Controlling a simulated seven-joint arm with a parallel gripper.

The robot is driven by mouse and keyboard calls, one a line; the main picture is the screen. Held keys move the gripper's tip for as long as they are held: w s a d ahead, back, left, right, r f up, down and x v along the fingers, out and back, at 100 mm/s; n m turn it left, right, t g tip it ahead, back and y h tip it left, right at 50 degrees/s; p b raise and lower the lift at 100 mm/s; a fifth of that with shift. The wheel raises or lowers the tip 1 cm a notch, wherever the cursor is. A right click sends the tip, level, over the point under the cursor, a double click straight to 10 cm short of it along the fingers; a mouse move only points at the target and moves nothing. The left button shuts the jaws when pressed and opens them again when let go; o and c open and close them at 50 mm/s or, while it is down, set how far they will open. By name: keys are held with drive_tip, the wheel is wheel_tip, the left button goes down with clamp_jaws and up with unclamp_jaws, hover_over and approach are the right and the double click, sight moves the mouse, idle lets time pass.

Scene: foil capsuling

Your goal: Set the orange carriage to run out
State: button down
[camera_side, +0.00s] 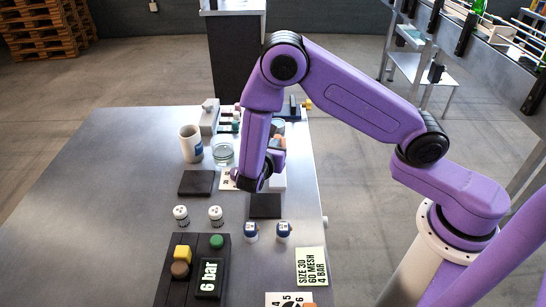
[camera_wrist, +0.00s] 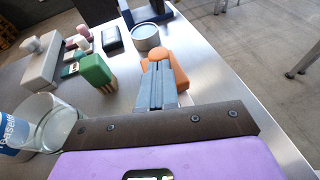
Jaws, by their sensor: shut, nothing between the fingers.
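The orange carriage (camera_wrist: 178,72) shows in the wrist view just beyond and around the tips of my gripper (camera_wrist: 157,72). It has a rounded knob on top, and its near part is hidden behind the fingers. In the side view the orange carriage (camera_side: 279,143) shows only in part, behind the wrist of my arm. My gripper (camera_side: 266,170) is low over the far right part of the table there, with its fingers mostly hidden. The fingers are shut and empty. I cannot tell whether they touch the carriage.
A green block (camera_wrist: 97,72) and a grey metal cup (camera_wrist: 145,37) are near the carriage. Dark pads, small jars and a control box (camera_side: 208,278) lie nearer. The table's left side is clear.

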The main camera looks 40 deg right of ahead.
drive_tip(key=shift+w+d, duration=0.2)
drive_tip(key=shift+d, duration=0.05)
drive_tip(key=shift+a, duration=0.1)
drive_tip(key=v, duration=1)
drive_tip(key=shift+s+a, duration=0.15)
drive_tip(key=shift+a, duration=0.05)
drive_tip(key=shift+s+d+r+m, duration=0.25)
drive_tip(key=shift+d+r+m, duration=0.05)
drive_tip(key=s+d+r+m+g+y, duration=0.2)
drive_tip(key=s+r+m+y, duration=0.1)
drive_tip(key=s, duration=0.5)
drive_tip(key=s+d+r+m+g+y, duration=0.2)
drive_tip(key=s+d+r+m+y, duration=0.1)
drive_tip(key=s, duration=0.5)
drive_tip(key=s+d+r+m+g+y, duration=0.3)
drive_tip(key=s+y, duration=0.3)
drive_tip(key=s, duration=0.2)
drive_tip(key=shift+s+r+m+y, duration=0.2)
drive_tip(key=shift+s+m+y, duration=0.2)
drive_tip(key=shift+m, duration=0.5)
